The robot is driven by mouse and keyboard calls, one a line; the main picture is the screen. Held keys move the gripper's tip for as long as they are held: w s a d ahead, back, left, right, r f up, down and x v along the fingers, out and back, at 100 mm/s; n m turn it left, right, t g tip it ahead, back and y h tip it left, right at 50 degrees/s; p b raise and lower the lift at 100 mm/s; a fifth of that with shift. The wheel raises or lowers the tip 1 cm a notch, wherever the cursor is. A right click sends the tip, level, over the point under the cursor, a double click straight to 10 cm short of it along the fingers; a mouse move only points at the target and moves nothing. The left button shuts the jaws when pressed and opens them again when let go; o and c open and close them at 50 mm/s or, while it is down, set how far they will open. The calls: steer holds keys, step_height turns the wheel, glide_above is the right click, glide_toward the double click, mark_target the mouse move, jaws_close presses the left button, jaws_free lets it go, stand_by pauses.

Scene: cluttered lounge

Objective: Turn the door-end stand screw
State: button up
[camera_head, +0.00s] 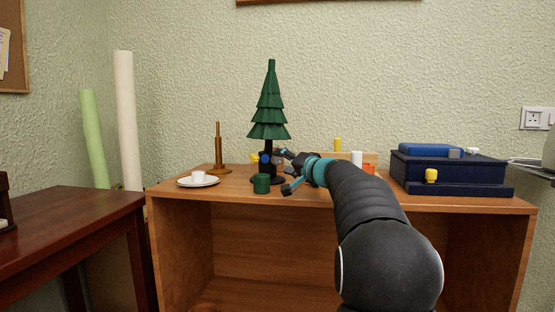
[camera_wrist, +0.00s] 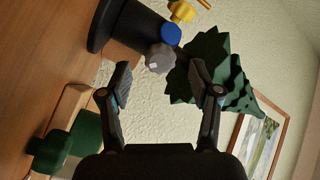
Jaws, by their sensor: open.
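The dark green toy tree (camera_head: 269,105) stands upright on a black stand (camera_head: 267,180) on the wooden cabinet. In the wrist view the tree (camera_wrist: 215,70) points right and its stand (camera_wrist: 130,25) is at the top. Blue (camera_wrist: 171,34), yellow (camera_wrist: 183,11) and grey (camera_wrist: 160,58) screw knobs sit around the stand; I cannot tell which is at the door end. My gripper (camera_wrist: 160,74) is open and empty, with the grey knob just beyond and between its fingertips. In the head view my gripper (camera_head: 284,154) is right of the trunk and hides the grey knob.
A plate (camera_head: 198,181) with a white cup and a brown candlestick (camera_head: 219,150) are left. Dark blue boxes (camera_head: 450,172) are right. A green object (camera_wrist: 50,150) lies near a tan box edge (camera_wrist: 66,108).

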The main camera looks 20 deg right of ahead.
mark_target(278, 160)
steer(key=shift+w+a, duration=0.15)
steer(key=shift+w, duration=0.75)
steer(key=shift+w+a, duration=0.15)
steer(key=shift+w, duration=0.7)
steer(key=c, duration=1.1)
